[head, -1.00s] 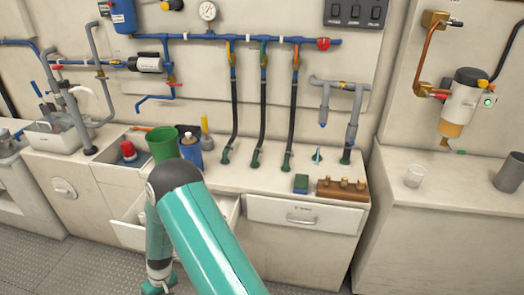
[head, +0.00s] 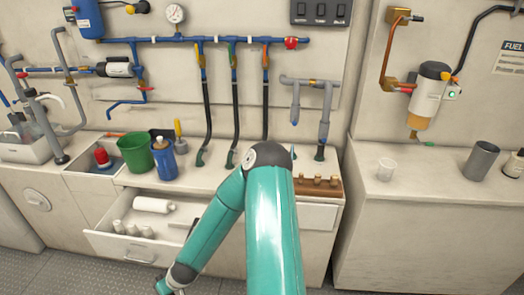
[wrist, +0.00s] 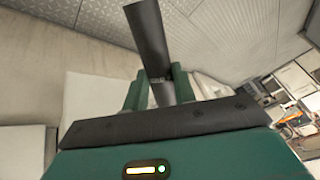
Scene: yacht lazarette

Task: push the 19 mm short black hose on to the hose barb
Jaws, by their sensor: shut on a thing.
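My gripper shows at the bottom of the head view (head: 168,286), small and low in front of the cabinets. In the wrist view my gripper (wrist: 158,88) is shut with green fingers on a dark, smooth tube, the short black hose (wrist: 148,38). The hose sticks out past the fingertips, and part of it shows between the fingers. I cannot single out the hose barb. Several brass fittings stand in a brown block (head: 318,190) on the counter, partly behind my arm. The held hose is apart from these fittings.
An open drawer (head: 120,245) with white bottles juts out below the counter. A green bucket (head: 136,153) and blue jug (head: 164,160) stand above it. Black hoses (head: 235,110) hang from the blue manifold (head: 220,40). Grey pipes (head: 325,110) are right of them. The right counter is mostly clear.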

